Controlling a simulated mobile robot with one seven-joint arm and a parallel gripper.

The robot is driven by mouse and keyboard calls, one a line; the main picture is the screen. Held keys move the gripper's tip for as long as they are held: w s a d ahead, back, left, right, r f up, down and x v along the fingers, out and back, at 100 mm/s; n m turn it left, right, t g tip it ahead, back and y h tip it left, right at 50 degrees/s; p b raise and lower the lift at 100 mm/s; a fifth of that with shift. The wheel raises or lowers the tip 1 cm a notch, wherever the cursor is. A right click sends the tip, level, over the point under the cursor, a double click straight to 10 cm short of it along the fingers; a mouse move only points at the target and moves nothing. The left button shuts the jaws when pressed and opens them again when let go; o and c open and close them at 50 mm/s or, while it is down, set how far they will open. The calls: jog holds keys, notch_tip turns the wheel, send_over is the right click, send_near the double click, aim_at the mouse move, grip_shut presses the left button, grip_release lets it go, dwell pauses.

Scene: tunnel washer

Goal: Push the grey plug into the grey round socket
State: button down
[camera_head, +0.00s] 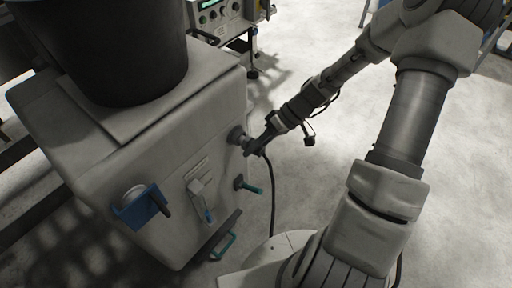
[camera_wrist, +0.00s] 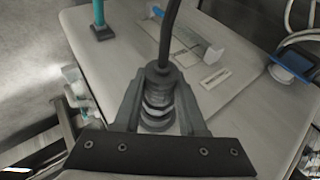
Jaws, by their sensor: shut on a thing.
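The grey plug (camera_wrist: 161,76) is between the two fingers of my gripper (camera_wrist: 160,90) in the wrist view, and its black cable runs up from it. The gripper is shut on the plug. In the head view my gripper (camera_head: 252,148) is at the right side of the grey cabinet's front face, and the cable hangs down below it. The grey round socket (camera_head: 236,134) sticks out from the face there, right by the fingertips. Ringed parts show in line with the plug in the wrist view. I cannot tell how deep the plug sits, as the fingers partly hide the joint.
A black bin (camera_head: 110,50) stands on top. The floor to the right is clear apart from my arm.

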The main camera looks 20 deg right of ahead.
jog(key=shift+w+a, duration=0.25)
jog(key=shift+w, duration=0.1)
dwell(0.3)
dwell(0.4)
jog(key=shift+c, duration=1.9)
grip_release()
jog(key=shift+d, duration=0.1)
